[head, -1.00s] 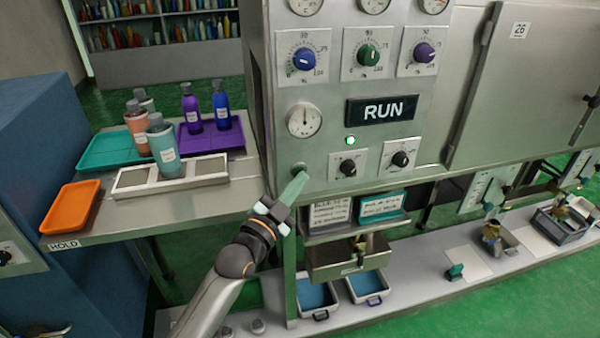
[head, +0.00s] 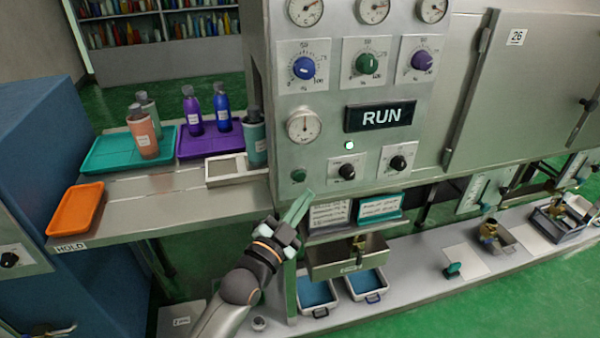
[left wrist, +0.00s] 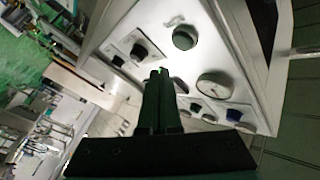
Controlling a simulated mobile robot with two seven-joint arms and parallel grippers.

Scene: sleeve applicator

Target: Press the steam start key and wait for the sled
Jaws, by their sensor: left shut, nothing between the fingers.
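The green round start key (head: 298,176) is at the lower left of the steel machine panel; it also shows in the left wrist view (left wrist: 183,38). My left gripper (head: 300,203), shut and empty, is just below the key and apart from it. The pale sled (head: 222,170) is at the machine's left side, its right end hidden behind the panel. A teal bottle with a dark cap (head: 255,140) stands upright on it, partly hidden by the panel edge. My right gripper is out of view.
An orange tray (head: 75,209) lies on the HOLD end of the steel table. Teal (head: 105,157) and purple (head: 190,149) trays with bottles are behind. Knobs and gauges crowd the panel above my gripper. A steel bin (head: 335,262) hangs right of my gripper.

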